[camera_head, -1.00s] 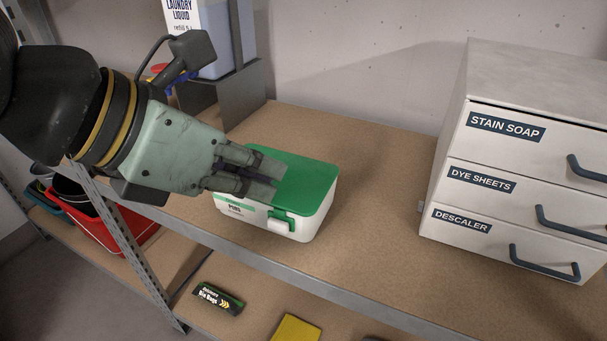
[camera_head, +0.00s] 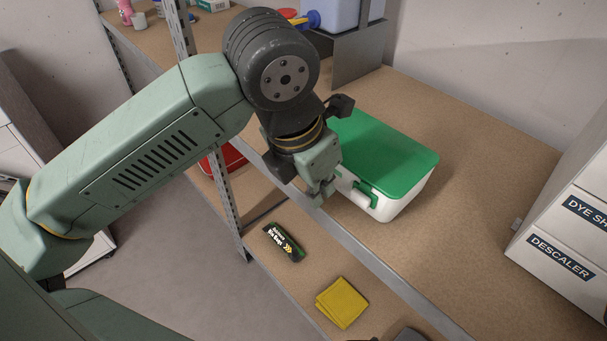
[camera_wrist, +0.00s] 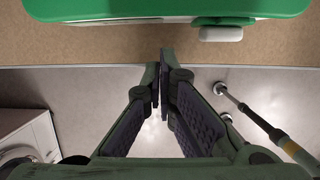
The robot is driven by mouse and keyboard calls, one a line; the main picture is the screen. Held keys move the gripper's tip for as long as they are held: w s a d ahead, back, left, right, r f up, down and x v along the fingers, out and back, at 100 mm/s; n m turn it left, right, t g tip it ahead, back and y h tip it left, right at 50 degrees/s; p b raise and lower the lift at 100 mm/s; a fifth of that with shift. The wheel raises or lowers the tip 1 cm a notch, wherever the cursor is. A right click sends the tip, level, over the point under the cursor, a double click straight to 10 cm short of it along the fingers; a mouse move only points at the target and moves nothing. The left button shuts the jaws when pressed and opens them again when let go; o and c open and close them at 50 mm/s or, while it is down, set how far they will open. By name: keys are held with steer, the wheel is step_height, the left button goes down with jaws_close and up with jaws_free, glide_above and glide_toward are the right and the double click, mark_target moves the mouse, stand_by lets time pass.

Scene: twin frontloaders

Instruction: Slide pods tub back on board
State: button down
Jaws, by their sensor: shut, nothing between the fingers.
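The pods tub (camera_head: 386,150) is a white box with a green lid and a front latch. It stands upright on the upper shelf board, close to the front edge. In the wrist view its green lid rim (camera_wrist: 75,8) crosses the top, and a strip of bare board shows between it and the shelf edge. My gripper (camera_head: 320,194) is shut and empty, pointing down just in front of the tub's latch side, by the shelf's front edge. The wrist view shows the fingertips (camera_wrist: 161,65) together at the shelf edge, apart from the tub. My wrist hides the tub's left end.
A labelled drawer unit (camera_head: 565,225) stands to the right. A grey holder (camera_head: 358,55) with a laundry liquid jug is behind left. A shelf post (camera_head: 228,200) is left of my gripper. The lower shelf holds a dark bag roll (camera_head: 284,242) and yellow cloths (camera_head: 342,302). Board behind the tub is clear.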

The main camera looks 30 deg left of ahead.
steer(key=shift+w+d, duration=0.2)
steer(key=shift+w, duration=0.35)
steer(key=shift+w+d, duration=0.2)
steer(key=shift+w, duration=0.3)
